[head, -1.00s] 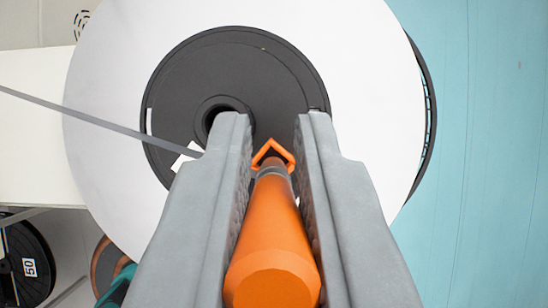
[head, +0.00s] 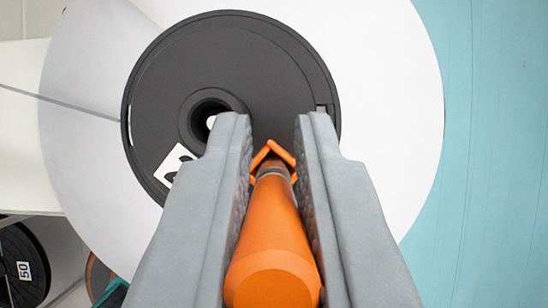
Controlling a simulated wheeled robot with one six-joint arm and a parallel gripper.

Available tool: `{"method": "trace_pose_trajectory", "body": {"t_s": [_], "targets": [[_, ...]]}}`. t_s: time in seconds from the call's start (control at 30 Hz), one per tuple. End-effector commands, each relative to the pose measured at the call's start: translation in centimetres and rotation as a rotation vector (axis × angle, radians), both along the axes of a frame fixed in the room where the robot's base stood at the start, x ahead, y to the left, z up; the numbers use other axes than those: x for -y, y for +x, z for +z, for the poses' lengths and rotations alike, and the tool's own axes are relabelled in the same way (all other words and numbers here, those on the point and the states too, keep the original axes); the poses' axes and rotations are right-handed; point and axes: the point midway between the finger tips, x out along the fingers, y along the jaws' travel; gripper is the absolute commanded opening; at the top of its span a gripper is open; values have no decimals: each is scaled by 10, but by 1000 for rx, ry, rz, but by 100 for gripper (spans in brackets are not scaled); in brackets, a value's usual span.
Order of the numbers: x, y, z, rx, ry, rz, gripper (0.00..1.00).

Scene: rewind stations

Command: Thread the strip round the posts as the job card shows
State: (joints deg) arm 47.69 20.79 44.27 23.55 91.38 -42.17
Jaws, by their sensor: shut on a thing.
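My gripper (head: 274,120) is shut on an orange handle (head: 272,250) that lies lengthwise between its two grey fingers. The handle has a grey collar and a V-shaped orange tip (head: 274,150) at its far end. Beyond the fingertips is a dark grey reel (head: 265,60) with a round hub and a black-and-white label, partly hidden by the left finger. It stands in front of a large white disc (head: 390,100). A thin grey strip (head: 60,104) runs from the left picture edge to the reel's left rim. Whether the tip touches the reel or strip, I cannot tell. No job card shows.
A black spool marked 50 (head: 22,268) is at the lower left, with a brown and teal part (head: 105,285) beside it, mostly hidden by the left finger. A pale panel (head: 25,150) is at the left. A plain teal surface (head: 490,150) fills the right.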

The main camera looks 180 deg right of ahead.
Motion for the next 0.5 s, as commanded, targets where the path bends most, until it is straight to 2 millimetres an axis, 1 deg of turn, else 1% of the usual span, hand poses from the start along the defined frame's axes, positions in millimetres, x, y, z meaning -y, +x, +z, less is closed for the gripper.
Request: {"method": "trace_pose_trajectory", "body": {"t_s": [0.43, 0.47, 0.5], "targets": [[0, 0, -2, 0, 0, 0, 0], [0, 0, -2, 0, 0, 0, 17], [0, 0, -2, 0, 0, 0, 25]]}}
